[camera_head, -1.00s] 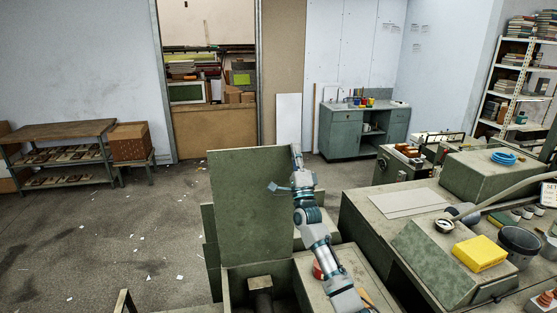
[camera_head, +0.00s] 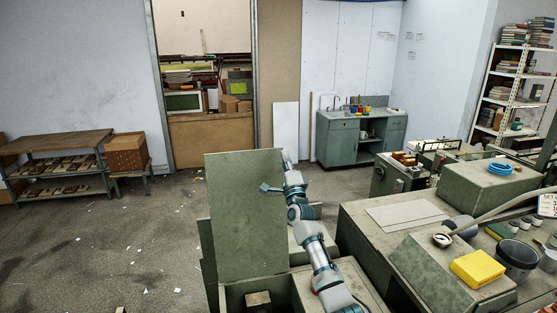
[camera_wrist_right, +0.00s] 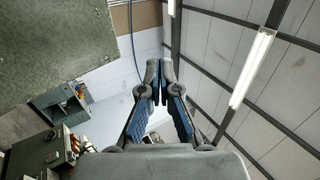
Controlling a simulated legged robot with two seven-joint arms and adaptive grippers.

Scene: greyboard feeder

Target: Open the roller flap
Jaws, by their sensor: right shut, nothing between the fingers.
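The roller flap (camera_head: 243,205) is a flat green panel. It stands upright, swung up above the open green box (camera_head: 237,292) of the machine. A dark cavity with a small block inside shows below it. My right arm reaches up along the flap's right edge. My right gripper (camera_head: 287,158) is near the flap's upper right corner, and whether it touches the flap is hard to tell. In the right wrist view, the gripper (camera_wrist_right: 160,75) has its fingertips together with nothing between them, and the flap (camera_wrist_right: 50,45) fills the upper left. My left gripper is out of view.
To the right stands the green machine bench (camera_head: 360,225) with a yellow block (camera_head: 477,268), a grey bucket (camera_head: 516,258) and a blue coil (camera_head: 500,168). A sink cabinet (camera_head: 340,148) is at the back. Open floor lies to the left of the flap.

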